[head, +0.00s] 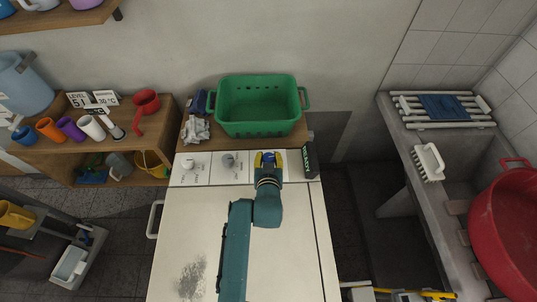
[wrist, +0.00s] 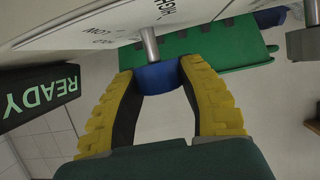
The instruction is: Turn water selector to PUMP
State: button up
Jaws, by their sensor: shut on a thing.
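A blue knob (wrist: 158,77) on a metal shaft sits at the panel of the white-topped machine (head: 190,225). My gripper (head: 268,157) has its two yellow finger pads closed around the knob, one on each side, and the wrist view shows the gripper (wrist: 157,80) the same way. In the head view the fingers mostly cover the knob. Its pointing direction and the word PUMP cannot be read. Two more knobs, a white one (head: 188,165) and a grey one (head: 228,160), stand to the left on the panel.
A black READY display (head: 310,160) stands close to the right of my gripper, and it also shows in the wrist view (wrist: 40,97). A green basket (head: 258,128) stands right behind the panel. A stone sink with a red tub (head: 508,220) is at the right.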

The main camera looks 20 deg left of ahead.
jog(key=shift+d+n+g+y, duration=0.15)
jog(key=shift+n+g+y, duration=0.25)
jog(key=shift+n+y, duration=0.2)
jog(key=n+y+b, duration=0.1)
jog(key=b, duration=0.1)
jog(key=f+n+g+y+b, duration=0.1)
jog(key=b, duration=0.2)
jog(key=shift+w+n+g+b, duration=0.1)
jog(key=shift+n+g+b, duration=0.2)
jog(key=n+g+y+b, duration=0.2)
jog(key=b, duration=0.3)
jog(key=shift+n, duration=0.3)
jog(key=n+g+b, duration=0.1)
jog(key=n+g+y+b, duration=0.1)
jog(key=b, duration=0.1)
jog(key=n+g+y+b, duration=0.1)
jog(key=b, duration=0.1)
jog(key=shift+r+g, duration=0.25)
jog(key=shift+g, duration=0.05)
jog(key=shift+r+b, duration=0.1)
jog(key=shift+b, duration=0.25)
jog(key=o, duration=1.2)
jog(key=shift+a, duration=0.2)
jog(key=shift+r, duration=0.1)
